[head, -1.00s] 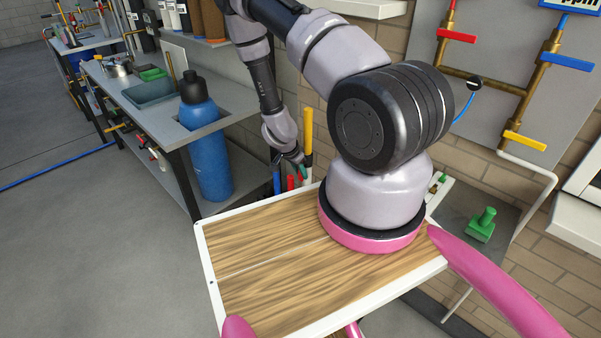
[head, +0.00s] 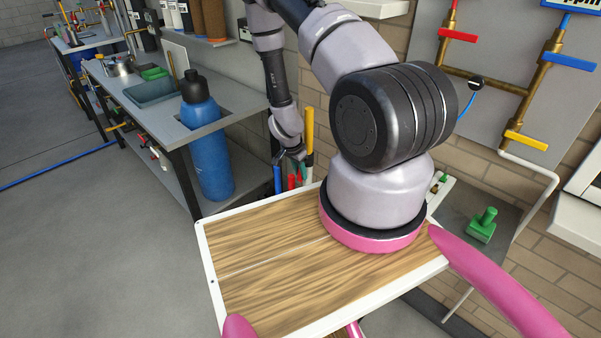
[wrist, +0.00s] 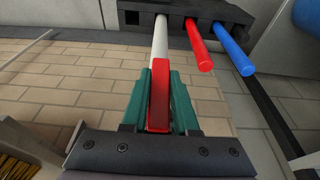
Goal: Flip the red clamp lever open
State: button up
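In the wrist view, the two green fingers of my gripper (wrist: 160,112) point away from the camera. A red lever-like piece (wrist: 159,98) lies between them, in line with a white rod (wrist: 160,42) that runs to a dark block (wrist: 190,10). The fingers flank the red piece closely; whether they press on it I cannot tell. Right of it, a red rod (wrist: 199,46) and a blue rod (wrist: 232,45) stick out of the same block. In the head view my gripper is small and partly hidden among coloured rods beside the bench.
A yellow upright bar (head: 308,132) is close to the gripper's right. A brick wall and a pipe panel (head: 480,75) are at the right. Open floor lies at the left.

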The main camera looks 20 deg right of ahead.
jog(key=o, duration=0.4)
jog(key=shift+c, duration=0.2)
jog(key=shift+r, duration=0.1)
jog(key=v, duration=1)
jog(key=shift+r, duration=0.3)
jog(key=shift+a, duration=0.15)
